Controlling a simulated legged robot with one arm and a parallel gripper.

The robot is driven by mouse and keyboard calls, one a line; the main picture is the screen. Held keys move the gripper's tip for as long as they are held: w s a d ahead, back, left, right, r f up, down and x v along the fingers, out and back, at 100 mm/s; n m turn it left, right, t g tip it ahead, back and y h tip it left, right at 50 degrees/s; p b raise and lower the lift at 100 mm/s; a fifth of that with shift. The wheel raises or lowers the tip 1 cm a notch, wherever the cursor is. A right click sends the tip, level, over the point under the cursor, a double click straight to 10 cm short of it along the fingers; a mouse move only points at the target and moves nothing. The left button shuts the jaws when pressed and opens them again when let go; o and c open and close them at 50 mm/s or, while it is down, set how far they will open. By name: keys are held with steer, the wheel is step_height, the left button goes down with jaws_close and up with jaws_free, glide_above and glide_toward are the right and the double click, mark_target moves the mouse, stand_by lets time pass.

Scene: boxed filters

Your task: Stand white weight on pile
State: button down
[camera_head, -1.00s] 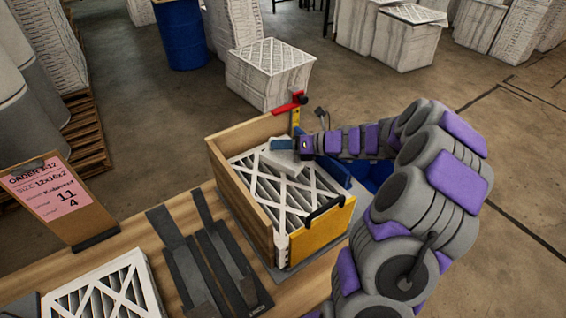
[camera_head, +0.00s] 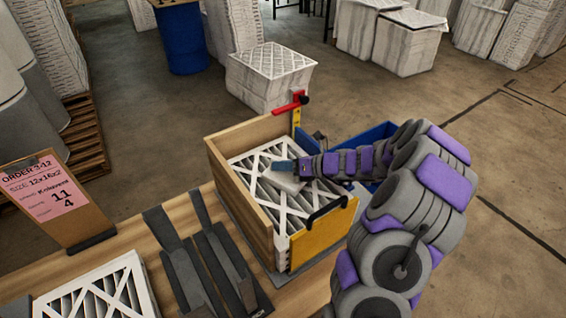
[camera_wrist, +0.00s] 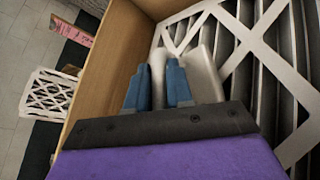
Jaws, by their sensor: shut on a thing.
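The pile of white-framed pleated filters (camera_head: 262,203) lies in a wooden box with a yellow front panel. The white weight (camera_head: 287,182) is over the top filter, at the gripper's end. In the wrist view the white weight (camera_wrist: 207,78) shows as a pale block with a part between the blue fingers. My gripper (camera_head: 282,166) is shut on that part, and its fingers (camera_wrist: 158,88) lie on either side of it. The underside of the weight is hidden, so I cannot tell whether it touches the filter.
The wooden box wall (camera_head: 238,190) rises left of the pile, and the yellow panel (camera_head: 322,232) closes the front. A red-topped post (camera_head: 295,112) stands at the back corner. An order board (camera_head: 55,200), dark metal strips (camera_head: 205,265) and another filter (camera_head: 98,300) are on the table.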

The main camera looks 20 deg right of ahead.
steer(key=shift+r, duration=0.1)
steer(key=c, duration=1)
jaws_free()
